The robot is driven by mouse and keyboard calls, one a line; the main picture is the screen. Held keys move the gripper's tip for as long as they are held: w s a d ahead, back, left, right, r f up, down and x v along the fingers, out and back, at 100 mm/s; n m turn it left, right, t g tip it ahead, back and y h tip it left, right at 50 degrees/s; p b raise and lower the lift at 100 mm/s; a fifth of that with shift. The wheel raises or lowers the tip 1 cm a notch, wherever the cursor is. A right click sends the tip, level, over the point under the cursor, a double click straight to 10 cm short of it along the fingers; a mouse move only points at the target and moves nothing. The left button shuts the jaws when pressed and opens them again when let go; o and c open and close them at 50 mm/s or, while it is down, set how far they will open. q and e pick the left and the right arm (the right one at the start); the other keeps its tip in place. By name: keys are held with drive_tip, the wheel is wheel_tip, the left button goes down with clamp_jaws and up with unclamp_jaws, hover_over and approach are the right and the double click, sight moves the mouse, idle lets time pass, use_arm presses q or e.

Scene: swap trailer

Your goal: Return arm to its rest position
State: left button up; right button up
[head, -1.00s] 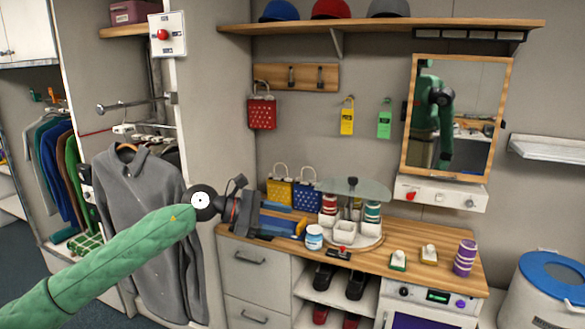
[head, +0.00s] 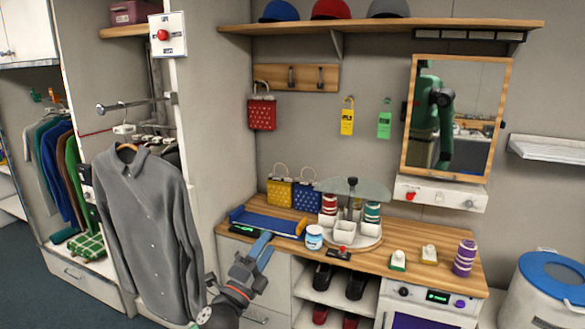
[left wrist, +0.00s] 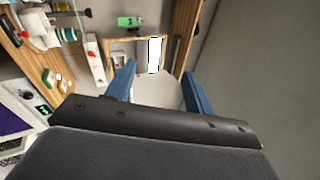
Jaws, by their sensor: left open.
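My left gripper (head: 260,249) is in the lower middle of the head view, in front of the drawers below the wooden counter. Its two blue fingers are apart with nothing between them. In the left wrist view the fingers (left wrist: 158,88) also stand apart and empty. Most of my left arm is below the head view's lower edge. My right gripper is not in view, and the mirror (head: 455,115) shows part of a green arm.
The wooden counter (head: 420,262) holds a blue tray (head: 268,224), a white jar (head: 314,237), a tiered stand (head: 345,250) and purple cups (head: 465,258). A grey shirt (head: 150,225) hangs at left. A blue-lidded bin (head: 553,277) stands at right.

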use_arm(q)
drive_tip(key=s+a+f+n+g+y, duration=0.2)
drive_tip(key=s+a+f+n+y, duration=0.2)
drive_tip(key=f+n, duration=0.3)
drive_tip(key=s+a+f+n+g+y, duration=0.2)
drive_tip(key=s+a+f+n+y, duration=0.25)
drive_tip(key=f, duration=0.35)
drive_tip(key=s+a+f+n+g+y, duration=0.35)
drive_tip(key=f+n, duration=0.25)
drive_tip(key=f, duration=0.2)
drive_tip(key=s+a+f+n+g, duration=0.1)
drive_tip(key=s+f+n+g, duration=0.25)
drive_tip(key=s+f, duration=0.6)
drive_tip(key=s+a+f+n+g, duration=0.25)
drive_tip(key=s+f+g, duration=0.2)
drive_tip(key=s, duration=1.05)
wheel_tip(320, 180, down, 25)
drive_tip(key=w+d+g+h, duration=0.1)
drive_tip(key=w+d+g, duration=0.1)
drive_tip(key=s+f, duration=0.4)
drive_tip(key=f, duration=0.8)
drive_tip(key=s+f+b, duration=0.1)
drive_tip(key=s+f, duration=0.3)
drive_tip(key=f, duration=0.7)
drive_tip(key=shift+d+f+g, duration=0.3)
drive_tip(key=shift+f+g, duration=0.05)
use_arm(e)
drive_tip(key=shift+w+a+r, duration=0.15)
drive_tip(key=shift+a+r, duration=0.65)
drive_tip(key=shift+r, duration=0.3)
